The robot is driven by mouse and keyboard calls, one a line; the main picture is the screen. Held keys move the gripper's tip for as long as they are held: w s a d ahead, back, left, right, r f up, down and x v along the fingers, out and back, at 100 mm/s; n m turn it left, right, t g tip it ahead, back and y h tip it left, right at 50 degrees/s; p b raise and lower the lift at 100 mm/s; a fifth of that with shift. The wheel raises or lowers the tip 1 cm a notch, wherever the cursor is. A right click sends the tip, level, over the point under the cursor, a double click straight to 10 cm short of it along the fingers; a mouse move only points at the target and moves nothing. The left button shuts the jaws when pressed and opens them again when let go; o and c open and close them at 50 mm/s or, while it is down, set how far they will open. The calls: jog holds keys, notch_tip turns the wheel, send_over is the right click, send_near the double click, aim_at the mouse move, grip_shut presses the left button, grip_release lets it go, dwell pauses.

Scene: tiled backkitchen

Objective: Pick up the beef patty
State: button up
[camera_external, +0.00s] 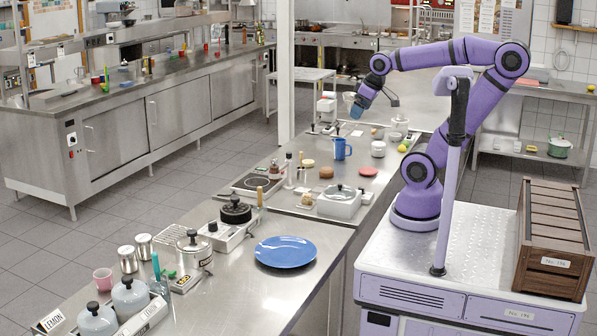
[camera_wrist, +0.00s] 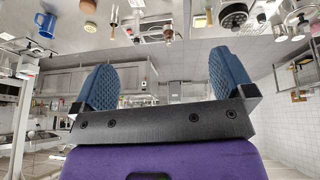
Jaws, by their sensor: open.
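A brown round patty (camera_external: 326,172), which looks like the beef patty, lies flat on the steel counter (camera_external: 290,222) in the external view. A flat red disc (camera_external: 368,171) lies to its right. My gripper (camera_external: 358,107) is raised above the counter, up and to the right of the patty and well apart from it. In the wrist view my gripper (camera_wrist: 162,66) shows two blue pads spread wide with nothing between them. I cannot clearly make out the patty in the wrist view.
A blue mug (camera_external: 340,149) stands just behind the patty. A pale bun-like disc (camera_external: 308,163) is to its left, and a white lidded box (camera_external: 339,203) is in front. Bottles (camera_external: 289,169) stand further left. A blue plate (camera_external: 285,251) lies nearer the camera.

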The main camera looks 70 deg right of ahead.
jog(key=w+d+f+g+h, duration=0.2)
jog(key=w+d+f, duration=0.1)
jog(key=w+d, duration=0.65)
jog(key=n+g+y, duration=0.3)
send_over(368, 169)
notch_tip(368, 169, down, 26)
notch_tip(368, 169, down, 10)
jog(key=shift+d+f, duration=0.1)
jog(key=shift+c, duration=0.5)
jog(key=c, duration=0.6)
